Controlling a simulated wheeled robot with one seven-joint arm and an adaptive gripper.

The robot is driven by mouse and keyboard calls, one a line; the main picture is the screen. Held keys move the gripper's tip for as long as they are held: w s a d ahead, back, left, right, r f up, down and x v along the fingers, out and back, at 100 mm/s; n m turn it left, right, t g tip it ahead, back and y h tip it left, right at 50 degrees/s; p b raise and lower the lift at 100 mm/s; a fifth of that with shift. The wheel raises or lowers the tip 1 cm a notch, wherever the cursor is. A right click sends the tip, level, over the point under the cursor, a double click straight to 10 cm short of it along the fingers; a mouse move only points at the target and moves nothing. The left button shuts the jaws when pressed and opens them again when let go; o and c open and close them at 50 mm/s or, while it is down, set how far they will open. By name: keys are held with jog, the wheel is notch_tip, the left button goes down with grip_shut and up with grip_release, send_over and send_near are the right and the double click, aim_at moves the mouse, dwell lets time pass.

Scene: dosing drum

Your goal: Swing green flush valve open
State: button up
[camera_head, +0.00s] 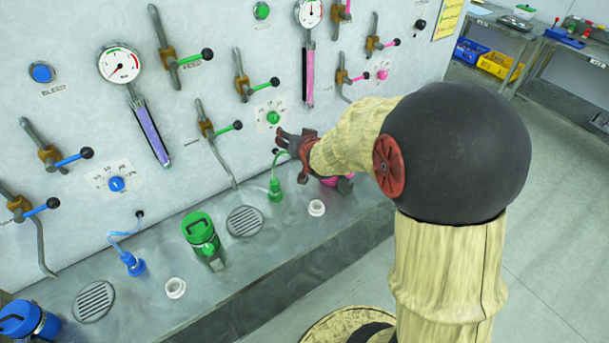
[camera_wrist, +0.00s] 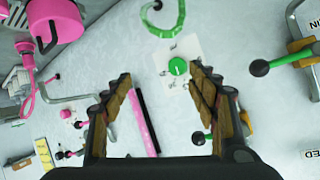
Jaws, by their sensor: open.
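Several green-handled valves with black ball ends are on the wall panel. One (camera_head: 262,85) sits just above the green dial (camera_head: 273,118); its label is not readable, so I cannot confirm it is the flush valve. In the wrist view its black knob (camera_wrist: 198,138) shows behind the right finger, which partly hides the valve. Another green valve (camera_head: 225,128) is lower left, also in the wrist view (camera_wrist: 282,62). A third (camera_head: 190,58), labelled FEED, is upper left. My gripper (camera_head: 283,142) is open and empty, below the green dial and apart from the handles.
A green hose fitting (camera_head: 276,190) stands on the steel ledge beside my gripper. A green-lidded canister (camera_head: 201,230) and a drain grate (camera_head: 245,221) are to the left. Pink-handled valves (camera_head: 352,77) and a pink gauge tube (camera_head: 308,75) are on the panel nearby.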

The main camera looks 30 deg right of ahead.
jog(key=s+a+f+n+g, duration=0.1)
jog(key=s+a+g, duration=0.1)
jog(key=s, duration=0.4)
jog(key=s+a+f+n+g+y, duration=0.1)
jog(key=s+a+f+g, duration=0.1)
jog(key=s, duration=0.4)
jog(key=shift+f+g+b, duration=0.2)
jog(key=shift+g+b, duration=0.15)
jog(key=shift+g, duration=0.25)
